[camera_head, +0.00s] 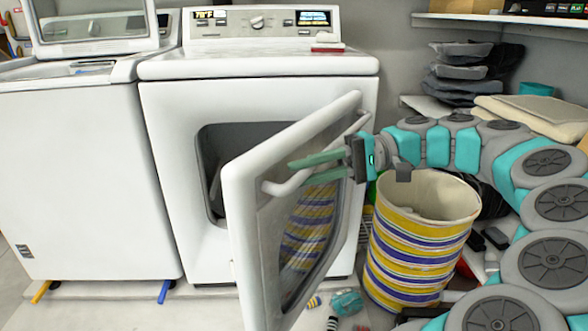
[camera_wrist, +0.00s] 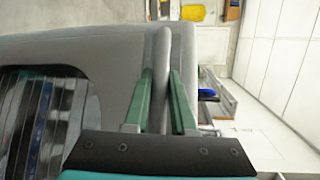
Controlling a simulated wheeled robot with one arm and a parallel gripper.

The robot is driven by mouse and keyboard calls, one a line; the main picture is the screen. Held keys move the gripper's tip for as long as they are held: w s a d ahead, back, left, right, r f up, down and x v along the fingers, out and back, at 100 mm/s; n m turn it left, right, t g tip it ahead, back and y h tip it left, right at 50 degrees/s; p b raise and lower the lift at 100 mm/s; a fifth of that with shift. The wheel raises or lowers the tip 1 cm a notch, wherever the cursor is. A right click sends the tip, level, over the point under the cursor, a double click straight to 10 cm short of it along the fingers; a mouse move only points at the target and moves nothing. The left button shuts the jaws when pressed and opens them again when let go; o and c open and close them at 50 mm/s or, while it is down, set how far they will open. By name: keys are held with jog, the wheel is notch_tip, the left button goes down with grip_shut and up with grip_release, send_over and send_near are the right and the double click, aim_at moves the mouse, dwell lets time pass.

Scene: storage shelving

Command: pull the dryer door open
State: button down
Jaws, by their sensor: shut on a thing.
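The white dryer (camera_head: 258,110) stands in the middle of the head view. Its door (camera_head: 238,200) is swung well open toward me, hinged on the right, and part of the dark drum opening (camera_head: 212,170) shows behind it. My gripper (camera_head: 318,167) reaches in from the right, its green fingers on either side of the door's bar handle (camera_head: 290,184). In the wrist view, the two green fingers (camera_wrist: 160,105) are shut on the handle (camera_wrist: 162,62), with the door's dark window (camera_wrist: 40,115) at left.
A striped basket (camera_head: 415,240) stands close to the right of the door, below my arm. A white washer (camera_head: 85,170) is at left. Folded clothes (camera_head: 462,70) and towels (camera_head: 535,115) lie on shelves at right. Small items (camera_head: 345,302) lie on the floor.

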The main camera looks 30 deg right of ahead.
jog(key=shift+s+d+f, duration=0.1)
jog(key=shift+s+d, duration=0.1)
jog(key=shift+s, duration=0.05)
jog(key=c, duration=0.8)
grip_release()
jog(key=shift+o, duration=0.2)
jog(key=shift+r, duration=0.2)
jog(key=shift+r, duration=0.3)
jog(key=shift+o, duration=0.2)
notch_tip(320, 180, up, 3)
jog(key=shift+f, duration=0.1)
jog(key=s+a, duration=0.1)
jog(key=s, duration=0.4)
jog(key=s+a+r, duration=0.1)
jog(key=s, duration=0.4)
jog(key=s+a, duration=0.2)
jog(key=s, duration=0.3)
jog(key=shift+s+r+b, duration=0.15)
jog(key=shift+s+b, duration=0.1)
jog(key=shift+b, duration=0.15)
jog(key=shift+c, duration=0.2)
